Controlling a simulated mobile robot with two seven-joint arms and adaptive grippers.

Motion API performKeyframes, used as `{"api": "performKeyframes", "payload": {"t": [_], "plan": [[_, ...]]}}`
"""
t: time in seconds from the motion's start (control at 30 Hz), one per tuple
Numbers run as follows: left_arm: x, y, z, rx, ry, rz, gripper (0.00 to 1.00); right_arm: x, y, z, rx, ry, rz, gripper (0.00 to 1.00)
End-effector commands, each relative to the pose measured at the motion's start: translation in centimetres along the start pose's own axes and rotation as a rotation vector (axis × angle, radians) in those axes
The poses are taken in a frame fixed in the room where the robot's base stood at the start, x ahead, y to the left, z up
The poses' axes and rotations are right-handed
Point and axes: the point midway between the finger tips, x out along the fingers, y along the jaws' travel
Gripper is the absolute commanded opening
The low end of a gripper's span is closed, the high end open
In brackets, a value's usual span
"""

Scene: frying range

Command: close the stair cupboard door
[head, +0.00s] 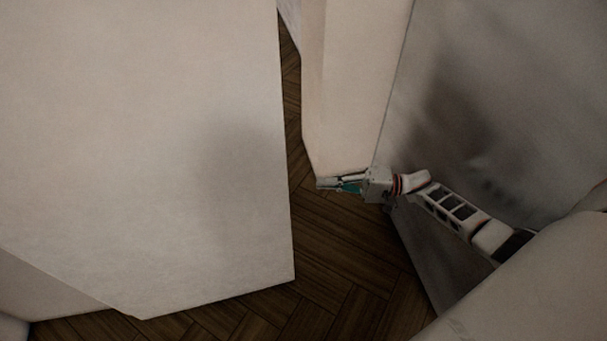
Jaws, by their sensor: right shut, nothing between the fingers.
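A large pale flat panel (150,150) fills the left of the head view. A narrower pale upright panel (345,90) stands in the middle, beside a grey, smudged flat surface (500,90) on the right. I cannot tell for sure which of these is the stair cupboard door; no handle or hinge shows. My right gripper (320,184) is shut and empty, its fingertips pointing left at the bottom edge of the middle panel. Whether it touches that panel is unclear. My left gripper is out of view.
Dark herringbone wood floor (335,240) shows in the gap between the left panel and the grey surface. The gap narrows toward the top. The grey surface stands close behind my right arm.

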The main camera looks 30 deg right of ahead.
Motion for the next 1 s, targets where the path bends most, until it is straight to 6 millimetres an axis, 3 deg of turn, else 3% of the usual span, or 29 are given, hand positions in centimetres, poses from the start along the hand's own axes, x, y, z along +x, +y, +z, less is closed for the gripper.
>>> {"api": "performKeyframes", "payload": {"t": [0.6,0.73,1.0], "plan": [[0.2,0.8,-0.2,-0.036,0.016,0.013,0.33,10.1,0.0,0.1,0.0,0.0,-0.005,0.0],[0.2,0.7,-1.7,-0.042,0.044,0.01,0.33,9.3,-0.2,1.7,-0.002,0.0,-0.003,0.0],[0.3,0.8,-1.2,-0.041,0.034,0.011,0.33,8.6,-0.2,3.6,-0.002,0.001,-0.004,0.0]]}}
